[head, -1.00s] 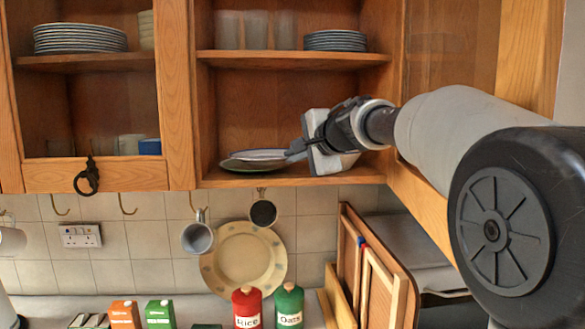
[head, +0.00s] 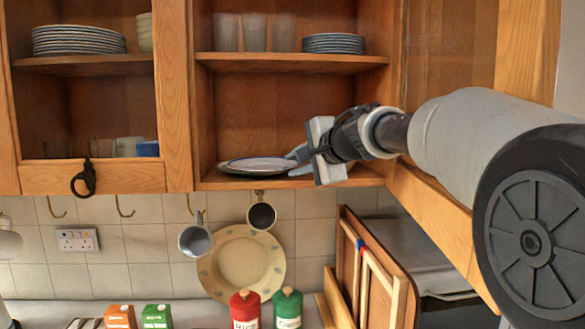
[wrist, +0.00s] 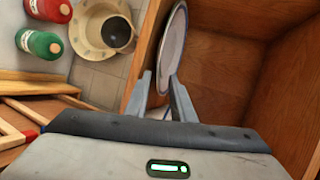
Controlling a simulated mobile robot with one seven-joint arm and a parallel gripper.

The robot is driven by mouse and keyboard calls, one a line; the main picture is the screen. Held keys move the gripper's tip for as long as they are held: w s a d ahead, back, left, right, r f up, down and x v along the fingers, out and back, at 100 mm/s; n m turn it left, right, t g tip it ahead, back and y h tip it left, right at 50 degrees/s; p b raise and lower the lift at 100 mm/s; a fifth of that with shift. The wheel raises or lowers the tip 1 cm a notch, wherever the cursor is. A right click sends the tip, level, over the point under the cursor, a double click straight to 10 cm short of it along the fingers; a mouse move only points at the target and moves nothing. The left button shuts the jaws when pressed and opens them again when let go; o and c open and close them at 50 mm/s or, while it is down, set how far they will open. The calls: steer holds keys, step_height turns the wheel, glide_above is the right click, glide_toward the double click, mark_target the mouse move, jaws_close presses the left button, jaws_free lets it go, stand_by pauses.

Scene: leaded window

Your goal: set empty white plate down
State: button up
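The white plate (head: 262,163) lies nearly flat on the bottom shelf of the middle cupboard, on top of a dark-rimmed plate (head: 228,171) that shows at its left edge. My gripper (head: 296,157) is at the white plate's right side. In the wrist view the two fingers (wrist: 161,88) are spread with a gap between them, and the white plate (wrist: 175,42) shows beyond and between their tips. No firm contact with the rim is visible. The gripper looks open.
A shelf with glasses (head: 255,32) and stacked plates (head: 334,43) is above. Mugs (head: 196,240) and a large patterned plate (head: 243,265) are below. The shelf's back is clear.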

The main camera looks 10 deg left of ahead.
steer(key=v, duration=0.5)
steer(key=shift+s+d+b, duration=0.1)
steer(key=shift+s+b, duration=0.05)
steer(key=shift+b, duration=0.15)
